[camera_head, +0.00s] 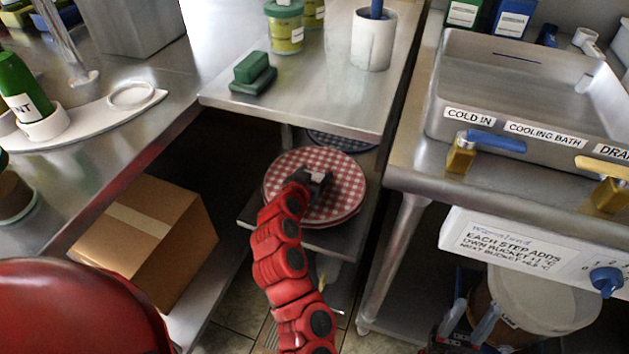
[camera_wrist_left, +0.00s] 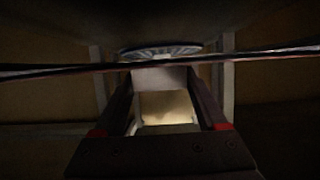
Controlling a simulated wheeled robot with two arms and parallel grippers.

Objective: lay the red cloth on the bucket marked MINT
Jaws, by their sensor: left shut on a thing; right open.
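The red cloth (camera_head: 335,203) is round, with red and white checks, at a low shelf under the middle steel table. My left gripper (camera_head: 318,178) is over its upper middle part and shut on it. In the left wrist view the cloth (camera_wrist_left: 270,54) shows edge-on as a thin dark line across the fingers (camera_wrist_left: 165,95). A bucket (camera_head: 540,300) with a pale top stands under the sink counter at the lower right; no MINT marking is readable on it. My right gripper (camera_head: 472,318) is partly visible and dark beside this bucket, open.
A blue checkered cloth (camera_head: 342,142) lies behind the red one, under the table edge (camera_head: 300,122). A cardboard box (camera_head: 150,240) stands left. The sink counter's leg (camera_head: 390,260) stands right. A green bottle (camera_head: 22,90) has a label partly reading "NT".

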